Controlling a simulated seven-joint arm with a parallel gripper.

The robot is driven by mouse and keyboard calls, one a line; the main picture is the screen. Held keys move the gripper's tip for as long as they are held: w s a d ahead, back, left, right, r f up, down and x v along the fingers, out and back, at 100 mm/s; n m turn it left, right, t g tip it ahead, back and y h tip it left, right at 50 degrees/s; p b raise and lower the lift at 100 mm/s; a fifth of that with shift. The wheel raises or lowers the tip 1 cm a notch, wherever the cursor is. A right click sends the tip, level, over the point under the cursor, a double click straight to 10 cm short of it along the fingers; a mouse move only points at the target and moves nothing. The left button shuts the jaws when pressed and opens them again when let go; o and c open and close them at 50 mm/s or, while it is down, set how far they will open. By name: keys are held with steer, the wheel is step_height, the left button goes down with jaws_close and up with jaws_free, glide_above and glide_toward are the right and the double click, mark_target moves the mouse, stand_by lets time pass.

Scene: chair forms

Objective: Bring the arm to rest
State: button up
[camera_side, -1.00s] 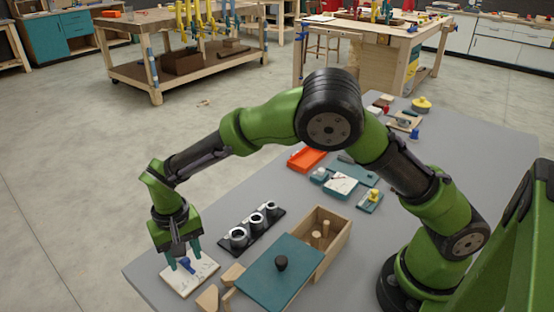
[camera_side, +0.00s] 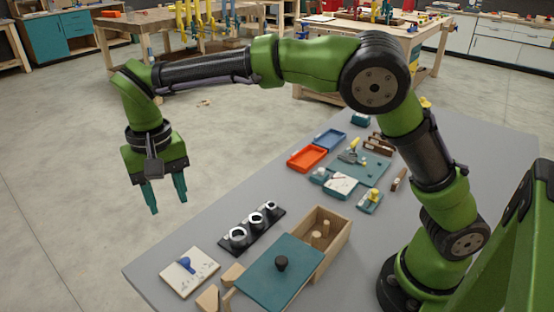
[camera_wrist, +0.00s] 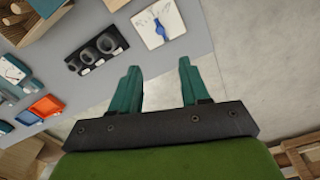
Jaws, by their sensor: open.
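My gripper (camera_side: 165,196) hangs in the air at the left in the side view, fingers pointing down. It is open and empty, above and beyond the table's left edge. In the wrist view my gripper (camera_wrist: 157,85) shows two teal fingers apart with nothing between them. My arm is raised and stretched to the left above the grey table (camera_side: 208,221).
A white board with a blue piece (camera_side: 189,270) lies at the table's near left. A black holder with metal rings (camera_side: 252,231) and a wooden box with a teal lid (camera_side: 272,285) stand beside it. Orange (camera_side: 307,157) and blue (camera_side: 331,139) trays lie farther back.

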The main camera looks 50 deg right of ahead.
steer(key=shift+r, duration=0.2)
steer(key=shift+w, duration=0.1)
steer(key=s+d+r+t+y, duration=0.1)
steer(key=s+d+r+t, duration=0.1)
steer(key=s+d, duration=0.7)
steer(key=s+d+r+t+y, duration=0.1)
steer(key=s+d+t, duration=0.4)
steer(key=s+d, duration=0.5)
steer(key=shift+d+r, duration=0.65)
steer(key=shift+d, duration=0.6)
